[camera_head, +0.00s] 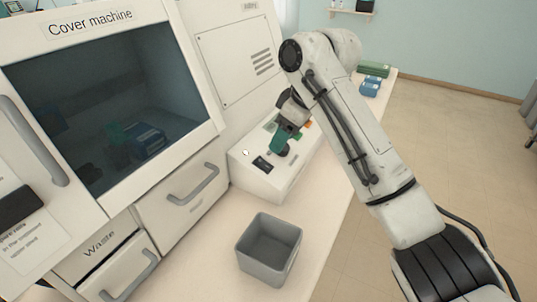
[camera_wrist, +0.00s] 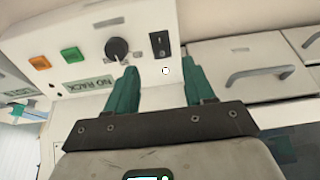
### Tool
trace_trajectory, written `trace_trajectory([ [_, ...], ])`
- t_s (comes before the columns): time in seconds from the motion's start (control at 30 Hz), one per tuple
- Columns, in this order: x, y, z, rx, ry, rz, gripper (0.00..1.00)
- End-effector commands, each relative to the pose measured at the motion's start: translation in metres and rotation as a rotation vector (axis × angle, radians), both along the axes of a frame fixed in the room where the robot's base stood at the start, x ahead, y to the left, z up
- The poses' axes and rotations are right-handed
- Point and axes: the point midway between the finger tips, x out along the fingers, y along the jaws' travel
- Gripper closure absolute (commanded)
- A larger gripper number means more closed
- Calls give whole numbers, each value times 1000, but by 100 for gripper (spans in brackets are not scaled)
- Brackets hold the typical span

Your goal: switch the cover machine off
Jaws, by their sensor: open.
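The cover machine (camera_head: 92,22) stands at the left in the head view, with a dark window. Its sloped control panel (camera_head: 252,178) juts out at the lower right. The panel bears a black rocker switch (camera_head: 262,163), which also shows in the wrist view (camera_wrist: 160,43). A dark knob (camera_wrist: 117,48) sits beside the switch. My gripper (camera_wrist: 160,72) is open and empty, with green fingers in front of the panel. The switch shows between the fingertips and a little beyond them. I cannot tell whether a finger touches the panel or which way the switch is set.
A green button (camera_wrist: 70,54) and an orange button (camera_wrist: 40,63) lie beside the knob. A grey open bin (camera_head: 268,250) stands on the counter in front of the panel. Drawers with grey handles (camera_head: 194,184) are left of the panel. Green and blue boxes (camera_head: 372,70) stand farther back.

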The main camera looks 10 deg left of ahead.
Motion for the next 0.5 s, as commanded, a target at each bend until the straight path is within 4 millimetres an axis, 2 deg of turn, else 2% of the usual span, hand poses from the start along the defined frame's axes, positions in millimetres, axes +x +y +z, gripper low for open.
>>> trace_trajectory([
  [0.3, 7, 21, -53, -1, 3, 0, 47],
  [0.5, 10, 30, -77, -1, 2, 1, 47],
])
